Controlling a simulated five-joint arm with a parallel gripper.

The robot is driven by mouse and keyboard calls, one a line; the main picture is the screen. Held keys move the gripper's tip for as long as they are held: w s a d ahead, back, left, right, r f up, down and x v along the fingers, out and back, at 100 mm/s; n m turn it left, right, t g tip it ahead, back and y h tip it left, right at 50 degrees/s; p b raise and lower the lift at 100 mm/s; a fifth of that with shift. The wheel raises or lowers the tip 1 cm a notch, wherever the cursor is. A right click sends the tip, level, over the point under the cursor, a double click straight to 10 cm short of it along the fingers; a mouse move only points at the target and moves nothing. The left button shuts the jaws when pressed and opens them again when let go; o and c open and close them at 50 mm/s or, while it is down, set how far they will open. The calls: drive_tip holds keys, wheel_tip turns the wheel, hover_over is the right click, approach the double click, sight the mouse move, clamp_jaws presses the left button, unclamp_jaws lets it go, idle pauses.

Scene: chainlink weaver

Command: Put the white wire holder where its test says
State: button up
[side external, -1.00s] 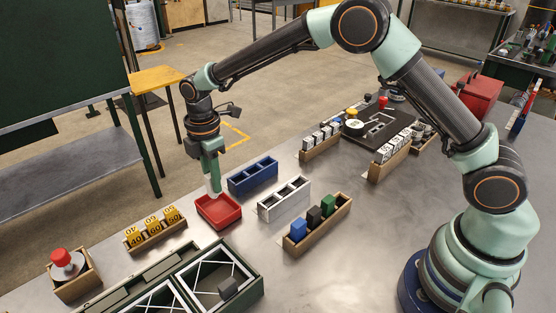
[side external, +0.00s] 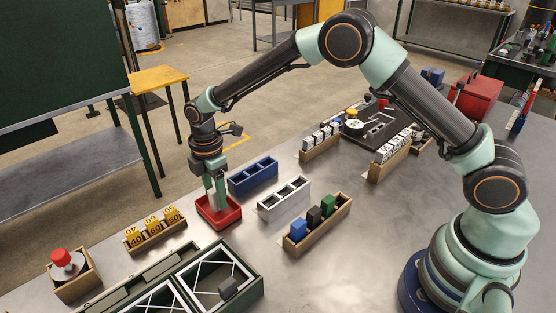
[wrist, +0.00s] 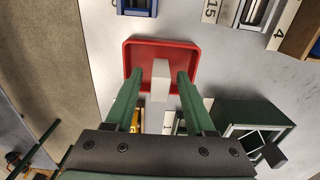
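The white block (side external: 212,199), which looks like the white wire holder, stands in the red tray (side external: 233,219). In the wrist view the white block (wrist: 160,80) is over the middle of the red tray (wrist: 192,52). My gripper (side external: 213,203) is low at the tray with its fingers spread. In the wrist view my gripper (wrist: 159,76) has one finger on each side of the block, with a visible gap on both sides. The block's foot is partly hidden by the fingers and tray wall.
A blue tray (side external: 252,176) and a white compartment tray (side external: 284,198) stand right of the red tray. A wooden box (side external: 318,226) holds blue, black and green blocks. Yellow numbered blocks (side external: 153,229) sit at left, a large green case (side external: 180,279) in front.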

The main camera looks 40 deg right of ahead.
drive_tip(key=s+d+r+m+t, duration=0.1)
drive_tip(key=d+r+m, duration=0.1)
drive_tip(key=r, duration=0.7)
drive_tip(key=s+d+r+m, duration=0.2)
drive_tip(key=d+r, duration=0.1)
drive_tip(key=r, duration=0.6)
drive_tip(key=s+d+r+m+t, duration=0.1)
drive_tip(key=s+d+m+t, duration=0.1)
drive_tip(key=s+d+m, duration=0.4)
drive_tip(key=s+d+r+m+t, duration=0.2)
drive_tip(key=s+d+m, duration=0.4)
drive_tip(key=s, duration=0.5)
drive_tip(key=shift+d+r+m+t, duration=0.2)
drive_tip(key=shift+d+m+t, duration=0.1)
drive_tip(key=shift+m, duration=0.7)
